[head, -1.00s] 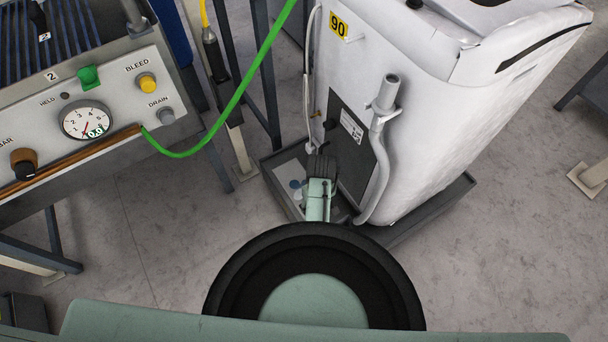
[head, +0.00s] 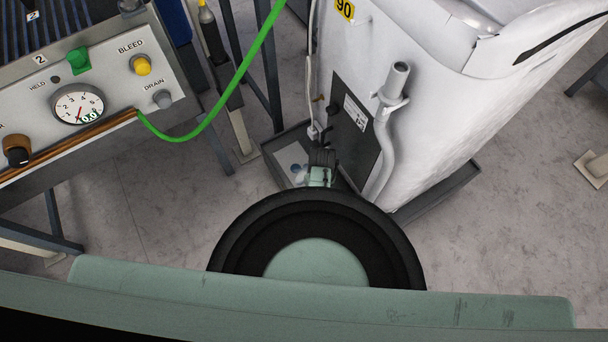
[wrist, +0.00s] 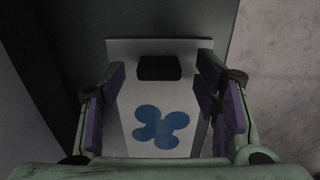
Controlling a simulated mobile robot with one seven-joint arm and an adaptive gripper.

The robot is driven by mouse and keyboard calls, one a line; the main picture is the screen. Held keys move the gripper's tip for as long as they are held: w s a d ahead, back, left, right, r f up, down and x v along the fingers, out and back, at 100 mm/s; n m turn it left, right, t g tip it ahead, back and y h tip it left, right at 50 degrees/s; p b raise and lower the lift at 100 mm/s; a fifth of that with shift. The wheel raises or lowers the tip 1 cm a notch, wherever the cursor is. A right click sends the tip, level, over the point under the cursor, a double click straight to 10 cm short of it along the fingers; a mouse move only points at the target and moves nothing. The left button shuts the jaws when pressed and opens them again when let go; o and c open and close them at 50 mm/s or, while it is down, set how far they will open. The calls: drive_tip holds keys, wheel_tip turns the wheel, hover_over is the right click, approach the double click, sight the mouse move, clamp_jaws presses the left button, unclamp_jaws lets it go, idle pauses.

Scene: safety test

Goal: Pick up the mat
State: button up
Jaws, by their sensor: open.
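The mat appears to be a pale flat sheet with blue rounded patches, lying in a dark tray; it shows in the wrist view (wrist: 132,98) and in the head view (head: 286,158). A small black block-like thing (wrist: 159,67) is at its far end in the wrist view. My gripper (wrist: 161,74) is open, its purple-lined fingers to the left and right of the sheet.
A large white machine (head: 440,110) with a grey pipe (head: 384,150) stands in the grey tray (head: 440,188). A control panel (head: 85,90) with a gauge and a green hose (head: 205,122) is at left. Table legs stand behind. Grey floor (head: 140,210) is clear at lower left.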

drive_tip(key=shift+f, duration=0.65)
drive_tip(key=shift+c, duration=0.4)
clamp_jaws()
